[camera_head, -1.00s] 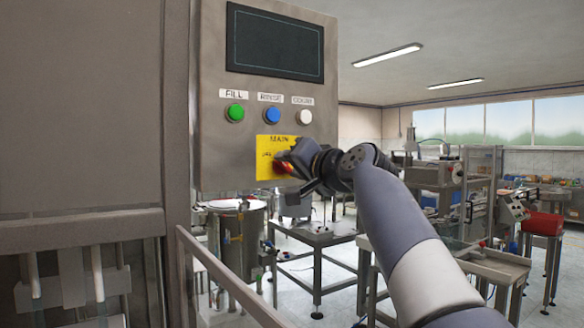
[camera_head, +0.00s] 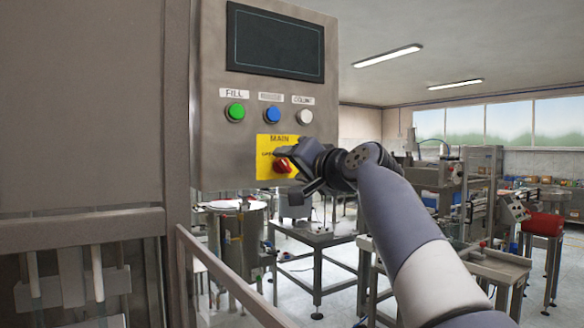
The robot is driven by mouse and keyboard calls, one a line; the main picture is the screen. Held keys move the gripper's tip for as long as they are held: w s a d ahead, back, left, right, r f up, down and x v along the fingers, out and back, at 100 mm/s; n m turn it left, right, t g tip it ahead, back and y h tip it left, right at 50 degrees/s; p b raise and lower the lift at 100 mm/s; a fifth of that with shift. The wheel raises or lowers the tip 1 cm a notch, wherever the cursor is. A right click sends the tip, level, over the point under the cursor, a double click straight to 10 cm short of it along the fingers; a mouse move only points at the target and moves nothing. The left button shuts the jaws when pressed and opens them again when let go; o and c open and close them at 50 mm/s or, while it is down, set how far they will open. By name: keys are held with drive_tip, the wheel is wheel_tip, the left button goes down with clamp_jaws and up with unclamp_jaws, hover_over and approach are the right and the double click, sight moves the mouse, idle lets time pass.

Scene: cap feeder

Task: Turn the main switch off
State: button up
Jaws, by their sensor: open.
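The main switch is a red knob (camera_head: 284,166) on a yellow plate (camera_head: 264,170) marked MAIN, low on the grey control panel (camera_head: 222,150). My gripper (camera_head: 294,170) is open at the right side of the knob. One finger is above the knob and one is below and to the right of it. The knob shows between them, and I cannot tell whether a finger touches it. The right part of the yellow plate is hidden behind my gripper.
Above the plate are a green FILL button (camera_head: 235,112), a blue button (camera_head: 272,115) and a white COUNT button (camera_head: 305,117). A dark screen (camera_head: 275,42) is at the top. A metal rail (camera_head: 225,275) runs below the panel.

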drive_tip(key=b+v, duration=0.3)
drive_tip(key=v, duration=0.7)
drive_tip(key=p+x, duration=0.3)
drive_tip(key=x, duration=0.7)
drive_tip(key=shift+w+a+p, duration=0.2)
drive_tip(key=shift+w+p, duration=0.1)
drive_tip(key=shift+p, duration=0.05)
